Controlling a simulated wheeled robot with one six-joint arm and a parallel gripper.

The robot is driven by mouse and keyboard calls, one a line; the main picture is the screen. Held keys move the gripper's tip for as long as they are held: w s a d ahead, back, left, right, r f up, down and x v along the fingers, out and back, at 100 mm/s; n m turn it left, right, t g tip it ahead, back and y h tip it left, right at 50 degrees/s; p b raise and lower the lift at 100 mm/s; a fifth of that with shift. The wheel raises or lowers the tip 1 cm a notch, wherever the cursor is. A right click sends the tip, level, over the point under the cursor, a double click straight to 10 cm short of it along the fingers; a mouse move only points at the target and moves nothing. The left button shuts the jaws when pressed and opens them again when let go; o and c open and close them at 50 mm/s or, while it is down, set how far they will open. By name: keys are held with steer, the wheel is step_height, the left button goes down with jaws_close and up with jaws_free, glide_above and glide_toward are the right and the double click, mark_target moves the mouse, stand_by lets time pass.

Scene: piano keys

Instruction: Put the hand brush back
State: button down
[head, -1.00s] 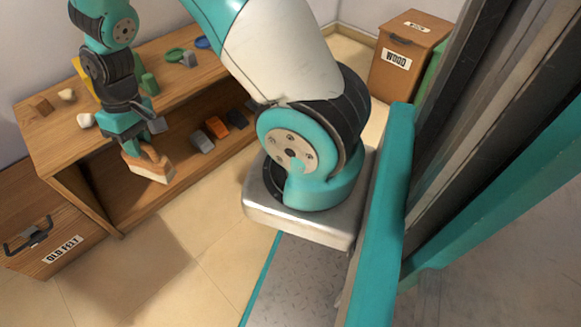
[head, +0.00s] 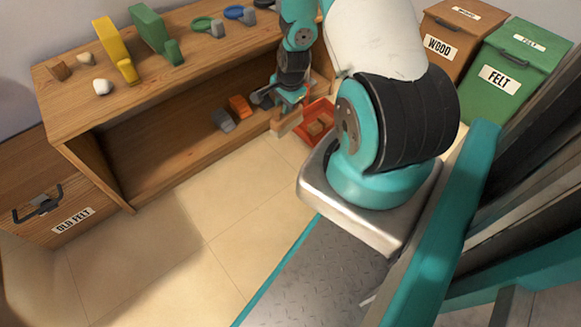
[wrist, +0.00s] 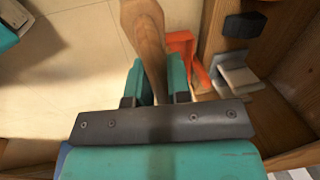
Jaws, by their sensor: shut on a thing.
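The hand brush (head: 286,123) has a light wooden body. Its wooden handle (wrist: 146,40) runs up between the fingers in the wrist view. My gripper (head: 290,100) is shut on it and holds it in front of the bench's lower shelf. The fingers (wrist: 155,85) also show in the wrist view. A red-orange tray (head: 327,108) is just right of the brush in the head view, with a brownish thing inside; part of the tray is hidden by my arm.
The wooden bench (head: 120,120) has a grey block (head: 223,120) and an orange block (head: 240,106) on its lower shelf. Yellow (head: 115,48) and green (head: 155,35) pieces stand on top. Wood (head: 440,45) and felt (head: 500,75) bins stand at right. The floor in front is clear.

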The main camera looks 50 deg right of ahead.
steer(key=f, duration=0.1)
steer(key=d+f+m+b, duration=0.1)
steer(key=shift+s+f, duration=0.35)
steer(key=shift+s, duration=0.05)
steer(key=s+b+x, duration=0.2)
steer(key=b+x, duration=0.3)
steer(key=x, duration=0.4)
steer(key=s+b+x, duration=0.1)
steer(key=b+x, duration=0.4)
steer(key=x, duration=0.4)
steer(key=shift+s+a+f, duration=0.25)
steer(key=shift+s+f, duration=0.05)
steer(key=shift+f, duration=0.05)
steer(key=shift+f, duration=0.1)
steer(key=c, duration=1.1)
jaws_free()
steer(key=shift+o, duration=0.2)
